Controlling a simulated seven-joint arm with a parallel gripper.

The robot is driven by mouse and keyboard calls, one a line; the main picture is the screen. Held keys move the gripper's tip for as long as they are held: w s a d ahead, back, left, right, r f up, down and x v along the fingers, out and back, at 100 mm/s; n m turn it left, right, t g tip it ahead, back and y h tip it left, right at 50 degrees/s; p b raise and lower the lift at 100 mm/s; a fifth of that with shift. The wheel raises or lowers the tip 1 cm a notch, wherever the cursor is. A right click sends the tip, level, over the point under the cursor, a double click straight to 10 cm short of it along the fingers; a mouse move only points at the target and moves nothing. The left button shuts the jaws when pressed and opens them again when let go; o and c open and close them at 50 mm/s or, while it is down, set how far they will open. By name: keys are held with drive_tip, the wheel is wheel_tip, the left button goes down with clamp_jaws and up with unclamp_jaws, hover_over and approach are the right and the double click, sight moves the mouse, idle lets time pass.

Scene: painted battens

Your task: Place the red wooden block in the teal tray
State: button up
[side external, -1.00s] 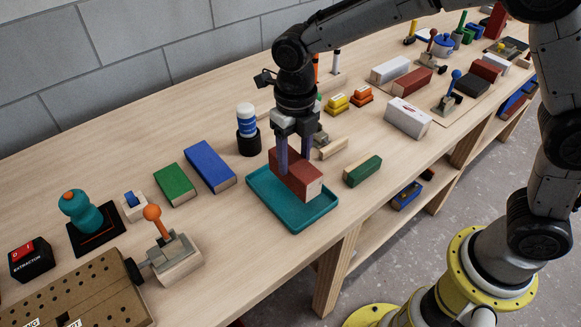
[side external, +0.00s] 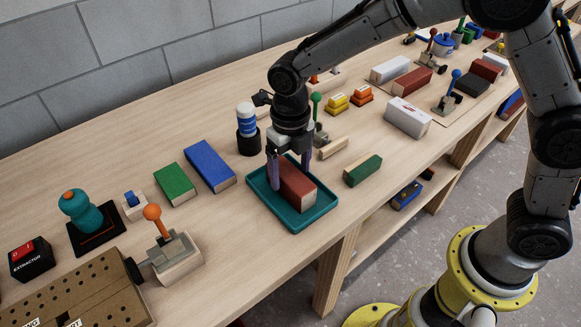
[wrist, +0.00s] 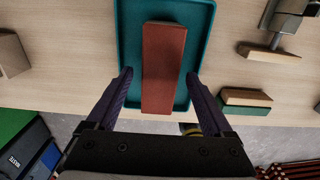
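In the wrist view my gripper (wrist: 159,73) is open, with a gap between each finger and the block.
A blue block (side external: 210,166) and a green block (side external: 175,184) lie left of the tray. A dark bottle-like holder with a blue and white top (side external: 247,130) stands behind it. A small green batten (side external: 362,171) and a pale wood piece (side external: 333,148) lie to the right.

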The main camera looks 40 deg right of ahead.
sight(294, 173)
wheel_tip(294, 173, up, 12)
drive_tip(key=shift+r, duration=0.2)
idle(0.5)
drive_tip(key=s+d+r+m+t, duration=0.25)
drive_tip(key=s+d+m, duration=0.4)
drive_tip(key=m, duration=0.35)
drive_tip(key=s+d+r+m+t, duration=0.1)
drive_tip(key=s+d+r+m, duration=0.35)
drive_tip(key=d+m, duration=0.35)
drive_tip(key=s+d+f+m+t, duration=0.1)
drive_tip(key=s+d+f+m, duration=0.1)
drive_tip(key=s+m, duration=0.3)
drive_tip(key=s+d+f+m+t, duration=0.1)
drive_tip(key=s+m, duration=0.5)
drive_tip(key=m, duration=0.7)
drive_tip(key=shift+s+d+f, duration=0.3)
drive_tip(key=shift+d+f, duration=0.2)
drive_tip(key=shift+f, duration=0.05)
